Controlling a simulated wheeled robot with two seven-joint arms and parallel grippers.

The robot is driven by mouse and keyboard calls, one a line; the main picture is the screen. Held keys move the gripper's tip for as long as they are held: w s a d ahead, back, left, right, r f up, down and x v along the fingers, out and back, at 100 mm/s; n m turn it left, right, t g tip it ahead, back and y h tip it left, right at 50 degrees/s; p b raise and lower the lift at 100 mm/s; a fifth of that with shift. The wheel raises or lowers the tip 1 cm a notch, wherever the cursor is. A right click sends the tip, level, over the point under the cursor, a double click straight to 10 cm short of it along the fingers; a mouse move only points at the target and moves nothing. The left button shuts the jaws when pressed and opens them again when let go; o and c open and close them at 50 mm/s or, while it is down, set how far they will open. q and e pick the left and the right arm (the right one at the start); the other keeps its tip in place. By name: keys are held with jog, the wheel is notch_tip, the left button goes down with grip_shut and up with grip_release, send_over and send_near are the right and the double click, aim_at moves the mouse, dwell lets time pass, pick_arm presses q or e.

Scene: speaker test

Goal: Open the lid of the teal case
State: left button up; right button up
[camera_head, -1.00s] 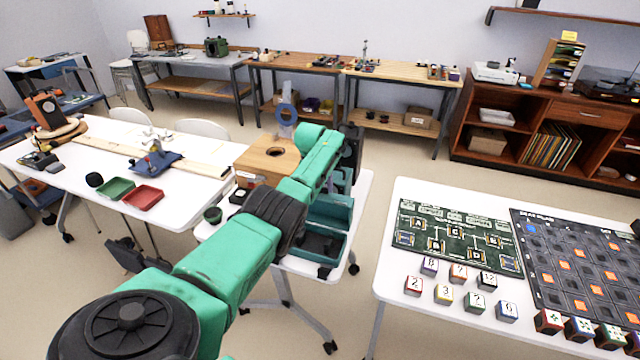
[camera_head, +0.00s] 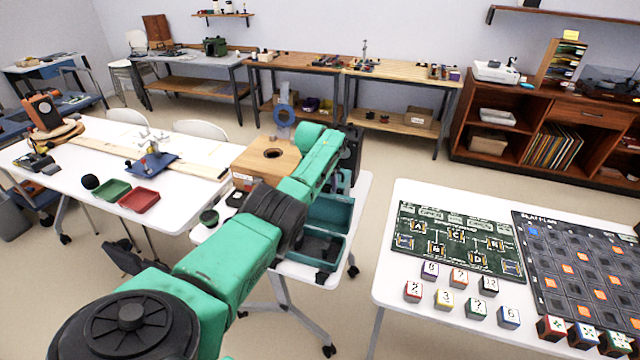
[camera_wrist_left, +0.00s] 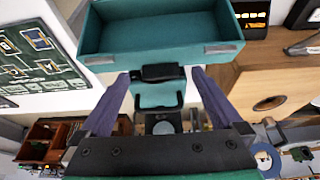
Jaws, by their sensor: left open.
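The teal case (camera_head: 306,266) stands on a white table in the middle of the head view. Its lid (camera_head: 330,213) is raised at the back, and the dark interior shows in front of it. In the left wrist view a hollow teal shell of the case (camera_wrist_left: 160,32) fills the top, with metal latches at its edge and a black handle (camera_wrist_left: 160,73) in the middle. My left gripper (camera_wrist_left: 163,78) is open, its purple fingers apart on either side of the handle. In the head view my arm hides much of it. My right gripper is not in view.
The right table holds a circuit board (camera_head: 458,238), a black grid board (camera_head: 580,265) and several cubes. Floor shows between the tables.

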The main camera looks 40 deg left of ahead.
pick_arm(q)
jog(key=p+v, duration=0.3)
jog(key=shift+r, duration=0.4)
jog(key=b+v, duration=0.2)
jog(key=v, duration=0.9)
jog(key=shift+s+f, duration=0.1)
jog(key=shift+s, duration=0.05)
jog(key=shift+c, duration=0.3)
